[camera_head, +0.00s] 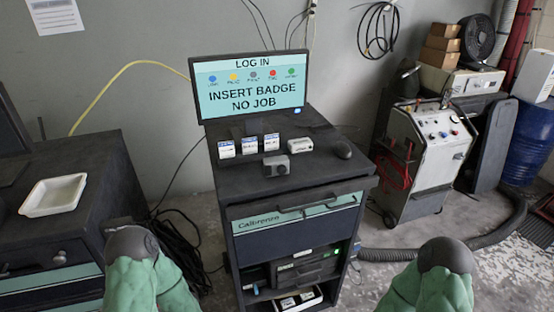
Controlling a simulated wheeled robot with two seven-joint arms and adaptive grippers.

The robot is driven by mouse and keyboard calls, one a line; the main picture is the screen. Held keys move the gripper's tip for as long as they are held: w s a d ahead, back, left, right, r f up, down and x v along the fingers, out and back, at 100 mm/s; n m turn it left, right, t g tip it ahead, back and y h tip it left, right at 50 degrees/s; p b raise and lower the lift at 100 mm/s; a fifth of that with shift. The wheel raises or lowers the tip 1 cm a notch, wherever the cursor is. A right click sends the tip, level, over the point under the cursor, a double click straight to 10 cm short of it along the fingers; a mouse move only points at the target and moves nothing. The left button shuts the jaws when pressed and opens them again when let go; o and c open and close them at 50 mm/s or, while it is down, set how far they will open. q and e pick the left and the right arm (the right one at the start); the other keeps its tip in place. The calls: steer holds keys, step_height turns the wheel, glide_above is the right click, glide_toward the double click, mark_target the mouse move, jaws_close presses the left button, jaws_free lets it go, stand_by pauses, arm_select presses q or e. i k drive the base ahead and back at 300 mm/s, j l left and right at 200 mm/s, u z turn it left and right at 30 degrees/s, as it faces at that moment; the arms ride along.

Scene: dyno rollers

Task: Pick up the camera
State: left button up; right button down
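A small grey box-like device with a darker round spot, which looks like the camera (277,165), sits near the front of the dark cabinet's top (240,181), below the monitor. It stands apart from the small boxes behind it. Only green arm links with rounded dark grey ends show at the bottom left and bottom right, in front of the cabinet.
Several small white-and-blue boxes (249,145), a white device (300,146) and a dark mouse (342,148) share the cabinet top. The monitor (250,87) stands behind. A white tray (54,195) lies on the left bench. A wheeled machine (425,150) stands right.

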mark_target(275, 165)
steer(key=i+l+u, duration=0.25)
steer(key=i+l, duration=0.15)
steer(key=l, duration=0.25)
steer(key=i+l+u, duration=0.15)
steer(key=l, duration=0.2)
